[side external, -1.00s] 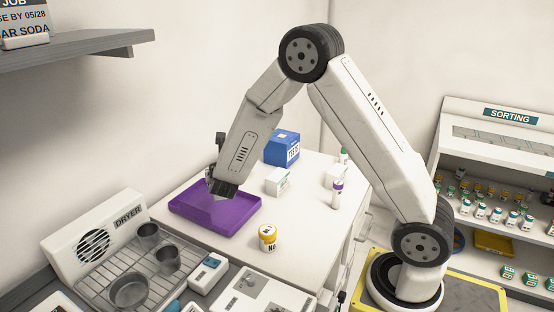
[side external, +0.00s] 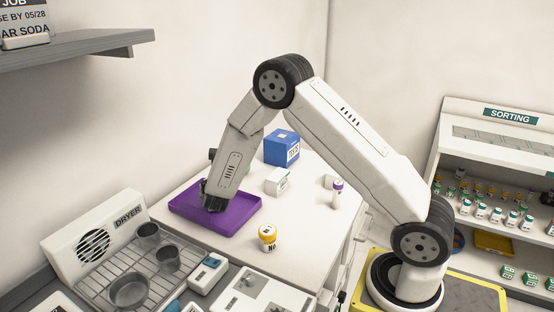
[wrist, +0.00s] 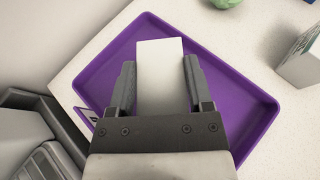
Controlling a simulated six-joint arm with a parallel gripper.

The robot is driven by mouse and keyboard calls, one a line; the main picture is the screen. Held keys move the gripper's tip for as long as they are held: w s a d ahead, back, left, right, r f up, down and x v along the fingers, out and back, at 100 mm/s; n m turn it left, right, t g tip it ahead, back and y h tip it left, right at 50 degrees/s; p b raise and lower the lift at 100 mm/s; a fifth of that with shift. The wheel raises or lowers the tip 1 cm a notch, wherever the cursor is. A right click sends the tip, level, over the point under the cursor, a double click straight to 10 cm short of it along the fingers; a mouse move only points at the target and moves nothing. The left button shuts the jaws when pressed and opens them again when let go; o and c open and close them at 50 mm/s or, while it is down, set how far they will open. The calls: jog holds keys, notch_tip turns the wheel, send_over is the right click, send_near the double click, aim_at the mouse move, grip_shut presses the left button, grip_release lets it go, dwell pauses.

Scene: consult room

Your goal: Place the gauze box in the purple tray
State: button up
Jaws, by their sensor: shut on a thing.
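The purple tray (side external: 240,217) lies on the white counter, and it also fills much of the wrist view (wrist: 245,110). My gripper (side external: 213,204) is low over the tray's left part in the side view. In the wrist view my gripper (wrist: 160,88) is shut on a white box (wrist: 160,68), which sits between the two fingers above the tray floor. Its visible face is plain, so no label confirms it as the gauze box. The side view hides it behind the gripper. I cannot tell whether it touches the tray floor.
A white box with green marks (side external: 277,181) and a blue box (side external: 282,148) stand behind the tray. A yellow-banded jar (side external: 267,237) stands in front of it, and a purple-capped bottle (side external: 337,194) to the right. The dryer rack (side external: 120,265) is at the left front.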

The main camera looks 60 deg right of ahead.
jog(key=shift+f, duration=0.85)
jog(key=shift+f, duration=0.15)
jog(key=o, duration=1.3)
jog(key=shift+c, duration=0.2)
jog(key=shift+s+a+r, duration=0.1)
jog(key=shift+a+r, duration=0.05)
jog(key=shift+r, duration=0.1)
jog(key=v, duration=1.1)
jog(key=shift+s+a, duration=0.2)
jog(key=shift+s, duration=0.05)
jog(key=shift+s, duration=0.1)
